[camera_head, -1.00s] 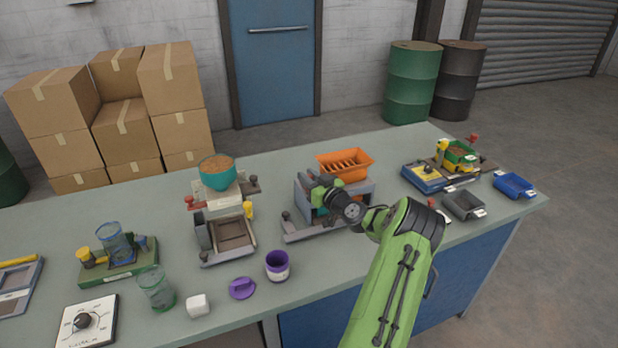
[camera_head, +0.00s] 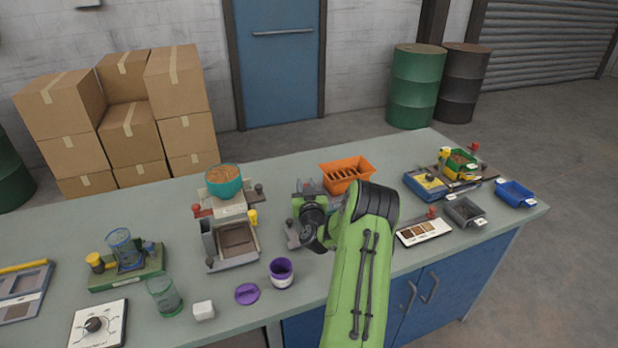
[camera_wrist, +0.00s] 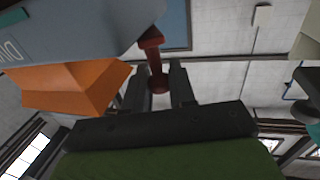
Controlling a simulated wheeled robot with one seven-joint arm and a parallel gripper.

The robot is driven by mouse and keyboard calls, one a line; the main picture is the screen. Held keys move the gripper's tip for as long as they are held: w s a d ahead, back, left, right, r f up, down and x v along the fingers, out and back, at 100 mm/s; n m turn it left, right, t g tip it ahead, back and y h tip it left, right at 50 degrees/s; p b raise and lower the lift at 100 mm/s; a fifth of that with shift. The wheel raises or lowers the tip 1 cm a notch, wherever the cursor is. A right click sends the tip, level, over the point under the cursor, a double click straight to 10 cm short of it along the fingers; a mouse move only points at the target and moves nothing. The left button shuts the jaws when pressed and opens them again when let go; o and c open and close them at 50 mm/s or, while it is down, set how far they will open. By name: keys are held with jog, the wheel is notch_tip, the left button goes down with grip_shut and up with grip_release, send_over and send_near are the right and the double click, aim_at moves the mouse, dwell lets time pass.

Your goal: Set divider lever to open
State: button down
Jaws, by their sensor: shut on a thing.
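The slotted orange hopper (camera_head: 348,174) sits at the middle of the bench on its grey unit, which my arm largely hides in the head view. In the wrist view the orange hopper (camera_wrist: 75,88) is at the left, beside a grey-blue body (camera_wrist: 75,35). A red lever (camera_wrist: 155,58) with a round end sticks out from that body. My gripper (camera_wrist: 160,80) has its two dark fingers on either side of the lever's end and is shut on it. In the head view the fingers are hard to make out, and the lever's setting cannot be read.
A grey unit with a teal bowl (camera_head: 223,181) stands left of the hopper. A purple cup (camera_head: 281,273), a purple lid (camera_head: 247,293) and a white cube (camera_head: 204,310) are in front. A sample card (camera_head: 424,232) and a grey tray (camera_head: 465,211) lie to the right.

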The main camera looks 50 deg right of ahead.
jog(key=m+g+p, duration=0.1)
jog(key=p, duration=0.2)
jog(key=m+g+h+p, duration=0.1)
jog(key=p, duration=0.2)
jog(key=w+r+g+h+p, duration=0.1)
jog(key=p, duration=0.2)
jog(key=shift+a+m, duration=0.3)
jog(key=shift+m, duration=0.1)
jog(key=g+p, duration=0.1)
jog(key=p, duration=0.1)
jog(key=m+g+h+p, duration=0.1)
jog(key=p, duration=0.1)
jog(key=w+m+g+h+p, duration=0.1)
jog(key=p, duration=0.1)
jog(key=shift+f+g, duration=0.3)
jog(key=shift+g, duration=0.1)
jog(key=shift+m, duration=0.3)
jog(key=c, duration=1)
grip_release()
jog(key=shift+f, duration=0.1)
jog(key=shift+c, duration=0.2)
jog(key=shift+o, duration=0.4)
jog(key=shift+f, duration=0.1)
